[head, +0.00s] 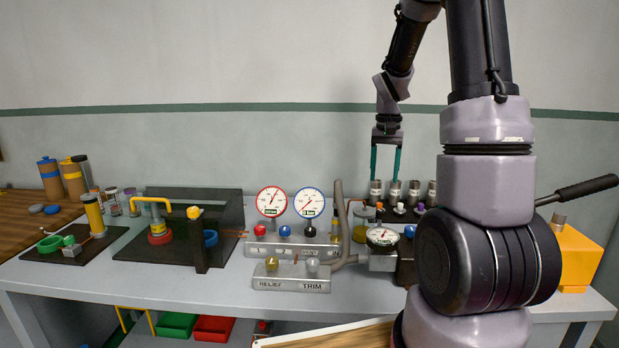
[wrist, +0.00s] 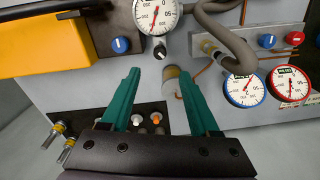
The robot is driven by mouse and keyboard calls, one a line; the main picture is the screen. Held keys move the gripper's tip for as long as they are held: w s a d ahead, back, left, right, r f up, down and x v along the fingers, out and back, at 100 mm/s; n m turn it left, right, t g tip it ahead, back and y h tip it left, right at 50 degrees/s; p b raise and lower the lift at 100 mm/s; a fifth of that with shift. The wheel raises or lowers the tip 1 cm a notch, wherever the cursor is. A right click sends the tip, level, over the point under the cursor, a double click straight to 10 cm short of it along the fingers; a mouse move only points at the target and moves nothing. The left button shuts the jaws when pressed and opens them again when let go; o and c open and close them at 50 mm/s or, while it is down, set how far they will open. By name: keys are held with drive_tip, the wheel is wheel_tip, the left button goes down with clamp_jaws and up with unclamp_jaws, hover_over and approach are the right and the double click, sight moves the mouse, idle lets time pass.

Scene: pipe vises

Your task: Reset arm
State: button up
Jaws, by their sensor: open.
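My gripper (head: 385,165) hangs above the back right of the bench, fingers pointing down, open and empty. Its two teal fingers also show in the wrist view (wrist: 165,95), spread apart with nothing between the tips. Below and beside the fingers in the head view stand several grey cylinders with labels (head: 394,190), in a dark rack. I cannot tell the exact gap between the fingertips and the cylinders. My arm covers part of the right side of the head view.
A red-rimmed gauge (head: 271,201) and a blue-rimmed gauge (head: 309,202) stand on a grey panel mid-bench. A white-faced gauge (head: 382,237) is below my gripper. A yellow box (head: 578,258) with a black lever is at right. A black fixture with a yellow pipe (head: 153,206) stands left.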

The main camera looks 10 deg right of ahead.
drive_tip(key=s+a+r+n+t+y, duration=0.1)
drive_tip(key=s+a+r+t, duration=0.2)
drive_tip(key=s+a+r, duration=0.3)
drive_tip(key=s+a+r+t+y, duration=0.1)
drive_tip(key=s+a+r+t, duration=0.3)
drive_tip(key=s+a+r, duration=0.3)
drive_tip(key=s+r, duration=0.5)
drive_tip(key=s, duration=0.1)
drive_tip(key=shift+s+a+n, duration=0.2)
drive_tip(key=shift+s+n, duration=0.1)
drive_tip(key=shift+n, duration=0.1)
drive_tip(key=shift+o, duration=0.3)
